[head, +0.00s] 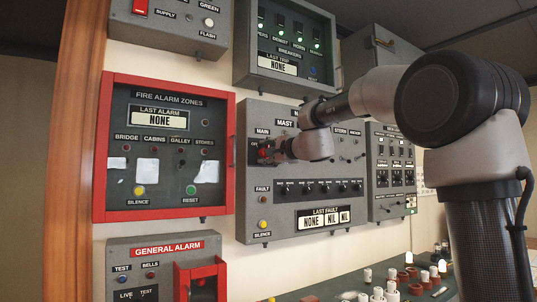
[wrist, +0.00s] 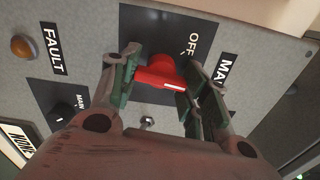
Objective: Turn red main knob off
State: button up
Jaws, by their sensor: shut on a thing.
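The red main knob (wrist: 164,73) sits on a dark plate on the grey mast panel (head: 300,222), under the MAIN label. An OFF mark (wrist: 191,42) shows on that plate in the wrist view. A white line shows on the knob's bar and does not point straight at OFF. My gripper (wrist: 160,85) has one finger on each side of the knob and is shut on it. In the head view my gripper (head: 268,152) covers most of the knob, and only a little red (head: 264,153) shows. Other marks on the plate are hidden by my fingers.
The fire alarm panel (head: 102,150) with its red frame is just left of the mast panel. A small toggle (wrist: 147,122) and an amber FAULT lamp (wrist: 24,47) are near my fingers. Another switch panel (head: 391,160) is to the right, and a breaker box (head: 284,60) is above.

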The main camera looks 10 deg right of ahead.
jog(key=n, duration=0.5)
jog(key=shift+n, duration=0.3)
jog(key=n, duration=0.4)
jog(key=shift+n, duration=0.3)
jog(key=o, duration=1)
jog(key=shift+r, duration=0.1)
jog(key=v, duration=1.2)
